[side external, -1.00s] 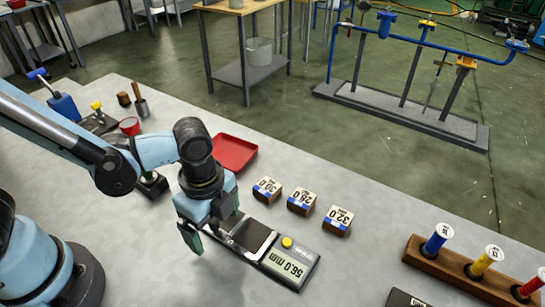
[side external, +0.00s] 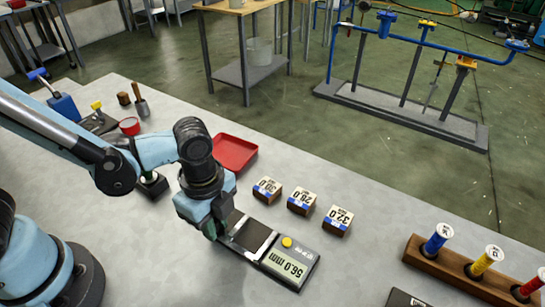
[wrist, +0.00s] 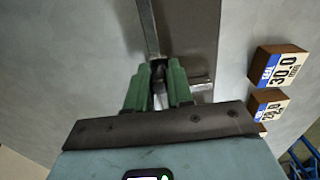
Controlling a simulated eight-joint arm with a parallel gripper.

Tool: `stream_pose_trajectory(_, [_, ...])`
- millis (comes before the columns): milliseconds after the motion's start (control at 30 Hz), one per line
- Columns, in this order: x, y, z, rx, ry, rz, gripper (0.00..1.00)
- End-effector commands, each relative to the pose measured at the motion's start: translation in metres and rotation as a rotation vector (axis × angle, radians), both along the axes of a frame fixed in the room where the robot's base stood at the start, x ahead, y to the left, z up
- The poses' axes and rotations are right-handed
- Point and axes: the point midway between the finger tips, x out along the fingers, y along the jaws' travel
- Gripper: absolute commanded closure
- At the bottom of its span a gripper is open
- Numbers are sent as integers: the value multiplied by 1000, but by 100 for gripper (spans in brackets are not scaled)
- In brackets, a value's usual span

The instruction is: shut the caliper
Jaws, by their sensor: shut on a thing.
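The caliper (side external: 291,263) lies on the pale worktop. Its display reads 56.0 mm, and a yellow button (side external: 287,242) sits beside the display. A dark panel (side external: 250,235) lies between the display end and my gripper. My gripper (side external: 212,231) points down at the caliper's left end. In the wrist view, the green fingers of my gripper (wrist: 158,82) are closed together around a small dark piece (wrist: 157,68) at the end of a thin metal bar (wrist: 148,28). The fingers hide most of the gripped part, and the wrist hides some of the caliper.
Several marked blocks (side external: 301,201) stand in a row behind the caliper. A red tray (side external: 234,153) lies farther back. A wooden rack (side external: 450,273) with coloured cylinders stands at the right.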

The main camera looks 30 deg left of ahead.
Motion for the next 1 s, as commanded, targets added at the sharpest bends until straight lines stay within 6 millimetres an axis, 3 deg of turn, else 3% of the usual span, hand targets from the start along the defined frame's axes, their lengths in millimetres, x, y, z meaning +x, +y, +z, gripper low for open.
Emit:
stream_pose_trajectory(267, [0,-2,0,0,0,-1,100])
stream_pose_trajectory(1000, [0,-36,0,0,0,-2,100])
